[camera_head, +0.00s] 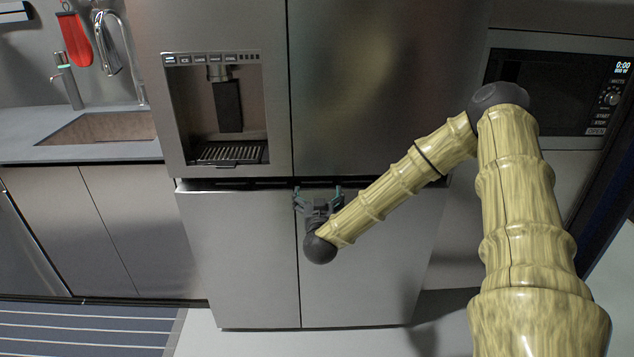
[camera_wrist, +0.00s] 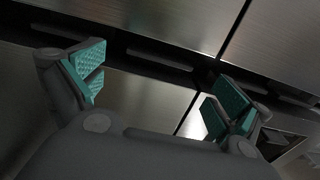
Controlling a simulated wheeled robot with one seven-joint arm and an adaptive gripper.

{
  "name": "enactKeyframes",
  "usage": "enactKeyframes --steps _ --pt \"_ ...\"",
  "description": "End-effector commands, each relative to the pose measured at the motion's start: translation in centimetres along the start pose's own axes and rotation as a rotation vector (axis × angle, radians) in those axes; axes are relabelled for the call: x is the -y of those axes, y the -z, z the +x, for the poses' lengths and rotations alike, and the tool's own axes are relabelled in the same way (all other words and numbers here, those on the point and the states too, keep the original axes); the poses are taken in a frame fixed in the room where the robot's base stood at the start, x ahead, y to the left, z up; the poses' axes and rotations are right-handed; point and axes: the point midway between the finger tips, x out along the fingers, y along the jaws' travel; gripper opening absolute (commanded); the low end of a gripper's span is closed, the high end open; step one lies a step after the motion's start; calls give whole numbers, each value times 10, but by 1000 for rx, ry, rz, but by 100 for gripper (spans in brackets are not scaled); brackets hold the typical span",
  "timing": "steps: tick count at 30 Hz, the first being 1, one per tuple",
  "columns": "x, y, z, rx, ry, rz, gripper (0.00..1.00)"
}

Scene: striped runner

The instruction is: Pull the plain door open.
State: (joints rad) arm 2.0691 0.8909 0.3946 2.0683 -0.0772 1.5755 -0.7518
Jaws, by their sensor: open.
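A steel fridge fills the middle of the head view. Its upper right door (camera_head: 385,80) is plain and looks shut; the upper left door (camera_head: 225,20) has a dispenser. A dark horizontal gap (camera_head: 235,184) separates the upper doors from the lower ones. My gripper (camera_head: 318,190) is open and empty, in front of this gap just right of the centre seam. In the wrist view, its teal-padded fingers (camera_wrist: 160,75) are spread apart, with the dark gap and its recessed edge (camera_wrist: 155,58) running diagonally beyond them. Whether the fingertips touch the fridge I cannot tell.
The lower doors (camera_head: 240,255) look shut. A microwave (camera_head: 560,90) is at the right. A counter with a sink (camera_head: 105,128) is at the left. A striped runner (camera_head: 80,330) lies on the floor at lower left, with bare floor in front of the fridge.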

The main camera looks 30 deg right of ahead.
Motion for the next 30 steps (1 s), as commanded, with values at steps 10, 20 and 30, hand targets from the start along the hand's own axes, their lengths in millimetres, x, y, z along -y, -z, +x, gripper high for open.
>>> enactKeyframes --steps 10,20,30 --pt "0 0 54 1 0 -1 100" --pt "0 -1 73 1 2 0 100" --pt "0 -1 73 1 2 0 82"
